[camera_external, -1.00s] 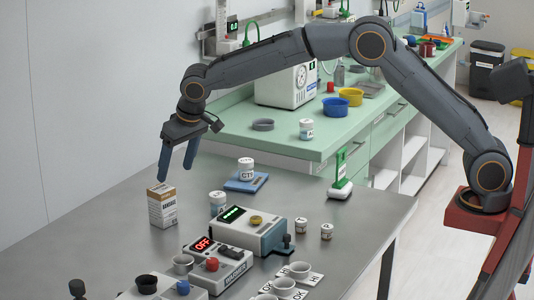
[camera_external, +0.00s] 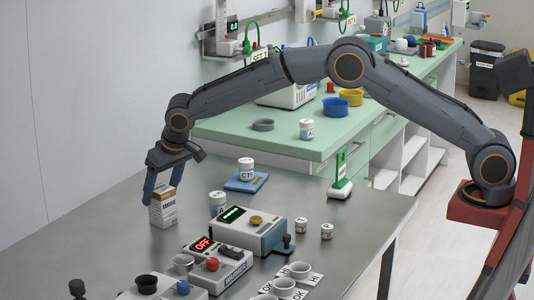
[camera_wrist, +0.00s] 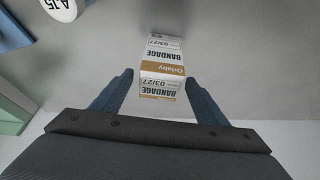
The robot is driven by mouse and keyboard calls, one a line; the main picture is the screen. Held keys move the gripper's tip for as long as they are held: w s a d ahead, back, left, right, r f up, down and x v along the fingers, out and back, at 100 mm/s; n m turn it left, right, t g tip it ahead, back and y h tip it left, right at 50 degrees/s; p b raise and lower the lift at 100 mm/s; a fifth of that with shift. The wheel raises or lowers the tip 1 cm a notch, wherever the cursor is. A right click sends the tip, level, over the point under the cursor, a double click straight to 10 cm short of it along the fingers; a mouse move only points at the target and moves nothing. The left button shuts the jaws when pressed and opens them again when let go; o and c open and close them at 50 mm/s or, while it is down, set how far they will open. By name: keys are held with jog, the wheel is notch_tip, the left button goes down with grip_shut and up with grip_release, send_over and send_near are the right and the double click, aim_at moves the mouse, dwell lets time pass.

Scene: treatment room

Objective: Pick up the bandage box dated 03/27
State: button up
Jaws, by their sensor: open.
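The bandage box (camera_external: 163,211) is white with a brown band and stands upright on the grey metal table (camera_external: 120,262) at its left part. In the wrist view the box (camera_wrist: 162,67) reads BANDAGE and 03/27. My gripper (camera_external: 161,196) is open around the upper part of the box, fingers pointing down. In the wrist view the fingers of my gripper (camera_wrist: 159,80) stand on either side of the lower part of the box, with gaps on both sides.
A white jar marked CT (camera_external: 246,170) stands on a blue pad, with another jar (camera_external: 217,202) nearer. A device with a green display (camera_external: 252,233) and a washer with a red OFF display (camera_external: 214,262) stand right of the box. Table left of the box is clear.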

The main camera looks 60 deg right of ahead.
jog(key=c, duration=1.2)
